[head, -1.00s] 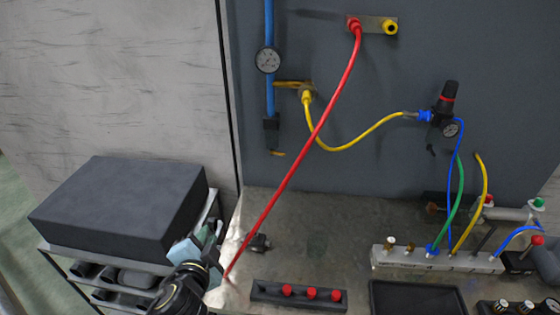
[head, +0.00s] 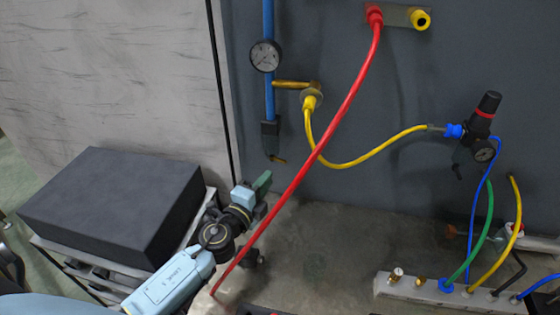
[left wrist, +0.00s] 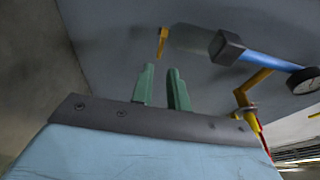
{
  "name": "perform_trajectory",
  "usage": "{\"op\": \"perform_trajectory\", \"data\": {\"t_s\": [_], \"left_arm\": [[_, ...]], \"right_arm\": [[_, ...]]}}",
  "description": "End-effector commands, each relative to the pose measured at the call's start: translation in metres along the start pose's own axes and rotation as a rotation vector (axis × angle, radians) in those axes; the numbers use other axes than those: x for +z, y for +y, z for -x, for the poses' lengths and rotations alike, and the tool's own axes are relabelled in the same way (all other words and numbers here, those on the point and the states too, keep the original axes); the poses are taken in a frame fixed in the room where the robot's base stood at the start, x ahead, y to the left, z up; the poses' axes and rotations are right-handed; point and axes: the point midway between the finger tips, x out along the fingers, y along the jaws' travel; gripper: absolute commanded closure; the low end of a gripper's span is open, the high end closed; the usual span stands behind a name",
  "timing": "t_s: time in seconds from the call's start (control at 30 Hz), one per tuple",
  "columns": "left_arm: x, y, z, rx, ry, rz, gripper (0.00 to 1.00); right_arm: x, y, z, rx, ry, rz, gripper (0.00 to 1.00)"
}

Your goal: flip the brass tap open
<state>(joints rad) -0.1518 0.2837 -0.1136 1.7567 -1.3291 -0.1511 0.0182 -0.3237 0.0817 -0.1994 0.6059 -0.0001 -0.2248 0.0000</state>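The brass tap lever (head: 277,159) is a small yellow-brown handle below a dark valve block (head: 270,135) at the lower end of the blue pipe. In the left wrist view the lever (left wrist: 162,42) shows just beyond the fingertips, and the valve block (left wrist: 228,47) is to the right. My left gripper (head: 263,184) is below and slightly left of the lever in the head view, apart from it. Its green fingers (left wrist: 162,68) have a narrow gap between them with nothing in it. My right gripper is not in view.
A red hose (head: 310,155) hangs from the panel and runs down close to the right of my left gripper. A yellow hose (head: 375,150) loops to the regulator (head: 477,140). A pressure gauge (head: 265,56) sits on the blue pipe. A black box (head: 110,205) stands at left.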

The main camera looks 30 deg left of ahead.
Motion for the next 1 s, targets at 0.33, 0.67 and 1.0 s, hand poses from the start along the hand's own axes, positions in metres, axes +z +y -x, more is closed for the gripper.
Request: {"op": "perform_trajectory", "data": {"t_s": [0.33,0.67,1.0], "left_arm": [[0.000,0.000,-0.062,-0.002,-0.001,0.001,0.84],[0.000,0.000,-0.080,0.000,0.000,0.001,0.84],[0.000,0.000,-0.079,0.000,-0.001,0.001,1.00]], "right_arm": [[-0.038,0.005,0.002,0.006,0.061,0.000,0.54],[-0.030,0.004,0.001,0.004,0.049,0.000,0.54],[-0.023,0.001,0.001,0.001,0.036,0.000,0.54]]}}
